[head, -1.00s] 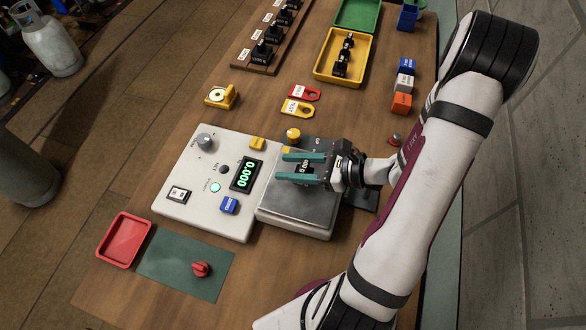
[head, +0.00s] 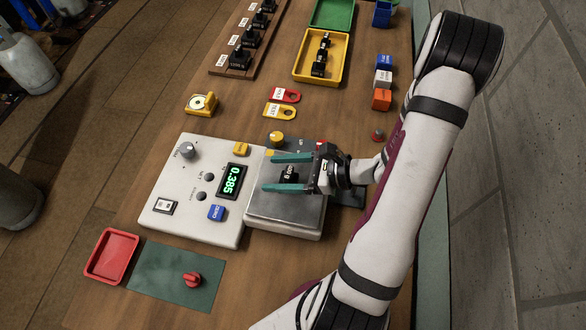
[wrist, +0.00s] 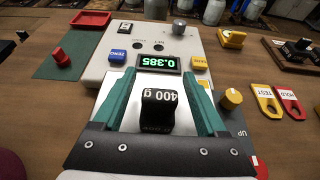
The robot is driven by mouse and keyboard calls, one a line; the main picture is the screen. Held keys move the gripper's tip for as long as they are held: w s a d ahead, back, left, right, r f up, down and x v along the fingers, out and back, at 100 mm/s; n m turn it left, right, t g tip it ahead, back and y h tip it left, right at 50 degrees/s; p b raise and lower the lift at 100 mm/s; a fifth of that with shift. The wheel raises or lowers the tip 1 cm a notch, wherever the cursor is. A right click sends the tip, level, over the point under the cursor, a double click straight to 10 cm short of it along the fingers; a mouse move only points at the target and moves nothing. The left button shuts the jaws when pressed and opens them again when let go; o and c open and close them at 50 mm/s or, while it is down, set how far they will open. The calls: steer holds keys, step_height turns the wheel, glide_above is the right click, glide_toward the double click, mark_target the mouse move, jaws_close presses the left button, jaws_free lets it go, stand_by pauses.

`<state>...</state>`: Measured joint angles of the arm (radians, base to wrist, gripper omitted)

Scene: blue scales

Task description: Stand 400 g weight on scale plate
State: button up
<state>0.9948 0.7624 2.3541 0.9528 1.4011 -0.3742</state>
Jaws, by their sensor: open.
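The black 400 g weight (head: 289,174) is on the metal scale plate (head: 285,213), and it looks upright. My gripper (head: 268,172) is open, with one teal finger on each side of the weight. The wrist view shows a gap between the weight and each finger. The green display (head: 232,181) on the scale's console reads 0.385, also legible in the wrist view (wrist: 158,63). The weight's base is partly hidden by my gripper.
A blue ZERO button (head: 216,212) and a yellow button (head: 241,149) sit on the console. A yellow knob (head: 277,139) is behind the plate. A yellow tray (head: 301,72) holds black weights. A red tray (head: 112,257) lies at front left.

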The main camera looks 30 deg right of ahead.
steer(key=v, duration=1.1)
steer(key=s+a+r+n+g, duration=0.1)
steer(key=a+r+n+g, duration=0.4)
steer(key=a+n+g, duration=0.45)
steer(key=s+a+r+n+h, duration=0.3)
steer(key=s+a+n+h, duration=0.4)
steer(key=n, duration=0.5)
steer(key=shift+s+a+r+h, duration=0.35)
steer(key=shift+s+a, duration=0.25)
steer(key=shift+a, duration=0.25)
